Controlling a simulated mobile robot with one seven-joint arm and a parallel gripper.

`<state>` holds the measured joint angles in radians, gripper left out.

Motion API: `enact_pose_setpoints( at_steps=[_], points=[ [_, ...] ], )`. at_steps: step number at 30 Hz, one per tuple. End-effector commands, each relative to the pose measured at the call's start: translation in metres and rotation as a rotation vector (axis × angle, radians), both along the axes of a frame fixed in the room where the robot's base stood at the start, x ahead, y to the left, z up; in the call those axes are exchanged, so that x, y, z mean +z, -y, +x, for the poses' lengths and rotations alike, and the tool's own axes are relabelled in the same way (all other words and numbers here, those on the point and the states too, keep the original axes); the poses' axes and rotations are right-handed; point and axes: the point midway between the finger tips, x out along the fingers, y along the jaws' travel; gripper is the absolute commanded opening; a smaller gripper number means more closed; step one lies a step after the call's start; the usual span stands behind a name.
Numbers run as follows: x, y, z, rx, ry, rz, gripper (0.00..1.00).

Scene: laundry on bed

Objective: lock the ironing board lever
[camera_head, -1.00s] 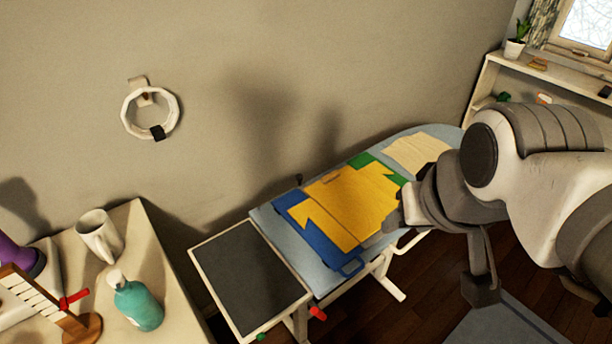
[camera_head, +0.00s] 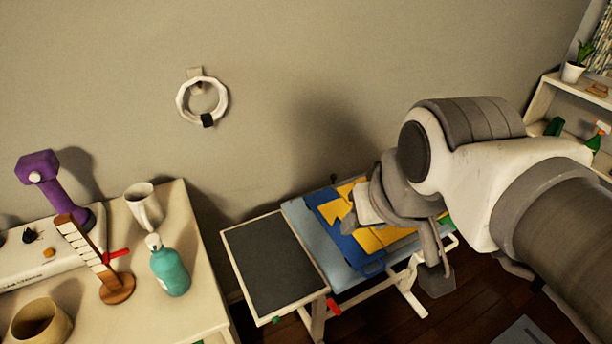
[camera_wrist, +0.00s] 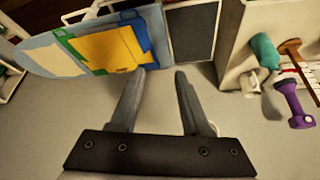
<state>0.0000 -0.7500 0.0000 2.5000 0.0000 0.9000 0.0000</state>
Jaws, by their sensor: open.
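The ironing board (camera_head: 298,232) stands along the wall in the head view, with a dark rest panel (camera_head: 275,265) at its left end. A small red lever (camera_head: 333,306) shows below the board near that panel. A small green part (camera_head: 275,319) shows under the panel's front corner. Folded blue, yellow and green cloth (camera_head: 340,235) lies on the board, partly behind my arm. My gripper (camera_wrist: 160,75) is open and empty in the wrist view, with the board and cloth beyond its fingers. The red lever is not clear in the wrist view.
A side table (camera_head: 195,235) left of the board holds a teal bottle (camera_head: 170,272), a mug (camera_head: 144,207), a wooden stand with a red piece (camera_head: 116,285) and a purple tool (camera_head: 45,175). A white ring (camera_head: 202,98) hangs on the wall. A shelf stands far right.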

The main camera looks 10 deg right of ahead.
Motion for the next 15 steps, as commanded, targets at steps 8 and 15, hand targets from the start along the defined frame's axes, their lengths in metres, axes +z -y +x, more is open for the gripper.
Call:
enact_pose_setpoints(
  at_steps=[8,15],
  points=[
    [0.0,0.0,0.0,-0.001,-0.001,0.0,0.36],
    [-0.004,0.002,0.011,-0.049,-0.056,0.033,0.0]
  ],
)
